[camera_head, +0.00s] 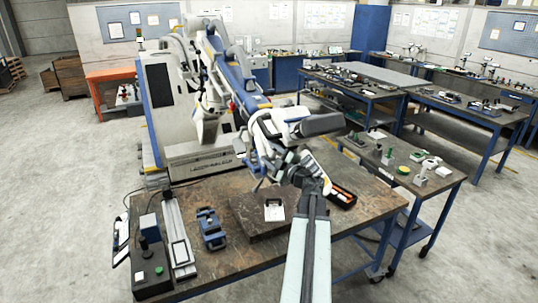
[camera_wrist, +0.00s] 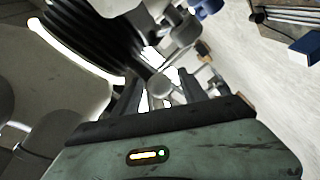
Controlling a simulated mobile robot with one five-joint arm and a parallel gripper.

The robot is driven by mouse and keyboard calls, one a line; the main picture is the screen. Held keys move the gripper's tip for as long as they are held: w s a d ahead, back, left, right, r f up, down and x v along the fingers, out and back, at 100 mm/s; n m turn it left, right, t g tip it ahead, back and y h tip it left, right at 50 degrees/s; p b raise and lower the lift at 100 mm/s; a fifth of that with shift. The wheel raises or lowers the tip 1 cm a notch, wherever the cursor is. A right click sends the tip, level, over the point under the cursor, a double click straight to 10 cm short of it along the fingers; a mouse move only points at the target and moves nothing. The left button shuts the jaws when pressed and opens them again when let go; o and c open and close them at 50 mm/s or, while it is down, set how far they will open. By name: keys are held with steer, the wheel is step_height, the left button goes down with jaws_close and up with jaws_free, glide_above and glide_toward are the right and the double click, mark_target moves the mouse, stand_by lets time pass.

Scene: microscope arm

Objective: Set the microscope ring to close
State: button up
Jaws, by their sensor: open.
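The microscope arm (camera_head: 240,85), white and blue, reaches over the table, and its head (camera_head: 285,125) hangs above the table top. My gripper (camera_head: 302,163) is at the underside of this head, and the crowded parts hide its fingertips there. In the wrist view my gripper (camera_wrist: 162,90) is open, with dark fingers either side of a grey round-ended knob (camera_wrist: 163,88). I cannot tell whether the fingers touch it. A black ribbed ring-like part (camera_wrist: 95,35) of the head lies above the left finger. I cannot tell which setting the ring has.
The dark table (camera_head: 230,262) below carries a blue clamp-like device (camera_head: 211,229), a raised dark block (camera_head: 250,218) and a black-and-orange tray (camera_head: 343,196). A side table (camera_head: 440,183) stands to the right.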

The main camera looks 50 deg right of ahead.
steer(key=v, duration=0.7)
steer(key=shift+s+a, duration=0.1)
steer(key=shift+s, duration=0.3)
steer(key=shift+w, duration=0.1)
